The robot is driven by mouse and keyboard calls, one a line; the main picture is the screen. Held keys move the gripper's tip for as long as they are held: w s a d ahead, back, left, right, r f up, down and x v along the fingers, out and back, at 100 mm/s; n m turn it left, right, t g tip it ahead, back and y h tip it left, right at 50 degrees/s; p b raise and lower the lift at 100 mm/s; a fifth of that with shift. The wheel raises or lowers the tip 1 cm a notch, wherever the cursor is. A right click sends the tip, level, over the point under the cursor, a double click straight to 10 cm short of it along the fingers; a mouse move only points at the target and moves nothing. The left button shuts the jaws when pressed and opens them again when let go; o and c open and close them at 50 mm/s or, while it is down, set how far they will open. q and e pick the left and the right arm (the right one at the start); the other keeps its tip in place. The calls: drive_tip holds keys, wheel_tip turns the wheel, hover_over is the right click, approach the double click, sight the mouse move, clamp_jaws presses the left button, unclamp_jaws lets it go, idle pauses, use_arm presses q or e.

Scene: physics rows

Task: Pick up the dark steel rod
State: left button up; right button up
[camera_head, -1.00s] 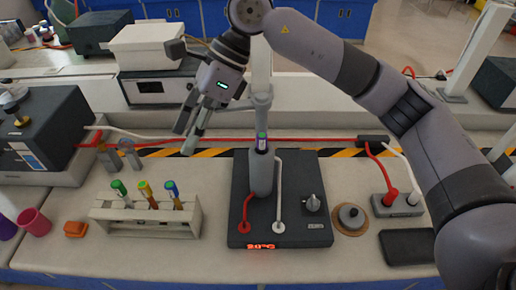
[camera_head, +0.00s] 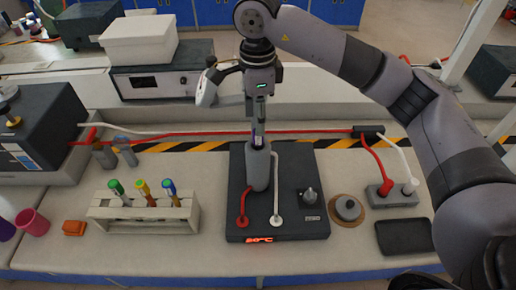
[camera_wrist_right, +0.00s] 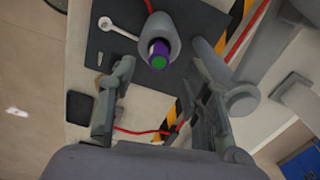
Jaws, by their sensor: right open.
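A rod (camera_wrist_right: 158,50) with a purple band and a green end stands upright in the grey cylinder (camera_head: 258,168) on the black heater unit. Its lower part is hidden inside, so I cannot see its steel. My right gripper (camera_head: 258,122) points down above this cylinder, open and empty. In the right wrist view, its fingers (camera_wrist_right: 160,85) are apart, with the rod's end ahead between them. Several other rods with coloured ends (camera_head: 143,192) stand in the white rack (camera_head: 150,225) at the left. My left gripper is not in view.
The black heater unit (camera_head: 300,228) has a lit red display and red and white leads. Bench between rack and heater is clear.

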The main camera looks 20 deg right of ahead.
drive_tip(key=shift+f, duration=0.7)
drive_tip(key=shift+f+p, duration=0.3)
drive_tip(key=shift+p, duration=0.1)
wheel_tip(320, 180, down, 4)
drive_tip(key=shift+r+p, duration=0.2)
drive_tip(key=shift+p, duration=0.75)
drive_tip(key=shift+d+f, duration=0.1)
drive_tip(key=shift+f, duration=0.45)
clamp_jaws()
drive_tip(key=shift+r, duration=0.1)
